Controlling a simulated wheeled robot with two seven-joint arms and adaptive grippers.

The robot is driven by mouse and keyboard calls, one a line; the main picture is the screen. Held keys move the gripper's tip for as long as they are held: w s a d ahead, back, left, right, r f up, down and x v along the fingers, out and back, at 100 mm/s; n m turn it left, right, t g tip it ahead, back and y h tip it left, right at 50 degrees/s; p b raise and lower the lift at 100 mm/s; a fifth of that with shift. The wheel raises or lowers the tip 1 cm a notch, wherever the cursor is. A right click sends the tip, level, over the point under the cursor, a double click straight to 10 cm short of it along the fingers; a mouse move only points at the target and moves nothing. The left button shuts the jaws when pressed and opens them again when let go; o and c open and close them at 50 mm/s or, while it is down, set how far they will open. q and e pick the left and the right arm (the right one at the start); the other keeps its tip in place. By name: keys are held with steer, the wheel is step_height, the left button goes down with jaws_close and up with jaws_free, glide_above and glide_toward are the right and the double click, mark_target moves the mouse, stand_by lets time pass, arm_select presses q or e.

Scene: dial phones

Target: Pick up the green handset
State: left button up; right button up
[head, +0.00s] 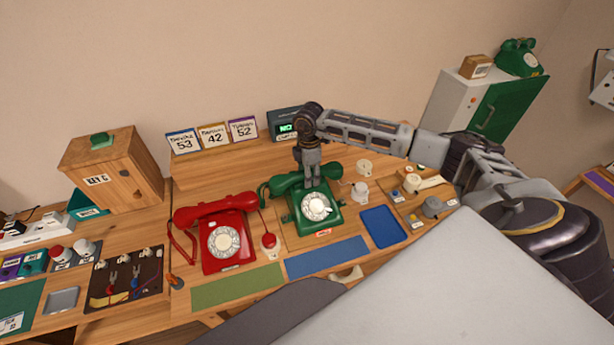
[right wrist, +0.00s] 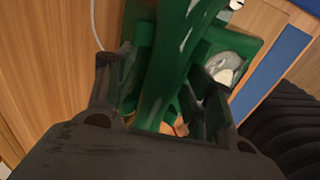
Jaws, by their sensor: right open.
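The green handset (head: 283,184) lies across the top of the green dial phone (head: 318,212) on the desk. My right gripper (head: 312,184) points down over the middle of the handset and hides part of it. In the right wrist view, the handset (right wrist: 178,50) runs between the two open fingers of my right gripper (right wrist: 160,85), one finger on each side. I cannot tell whether the fingers touch it. My left gripper is not in view.
A red phone (head: 222,240) with its handset on stands left of the green phone. A blue tray (head: 382,227), a blue mat (head: 327,257) and a green mat (head: 237,287) lie in front. Another green phone (head: 519,58) stands on the cabinet at right.

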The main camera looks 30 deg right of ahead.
stand_by(0.3)
jaws_close()
steer(key=shift+r, duration=0.1)
steer(key=shift+r+b, duration=0.7)
steer(key=shift+r, duration=4.3)
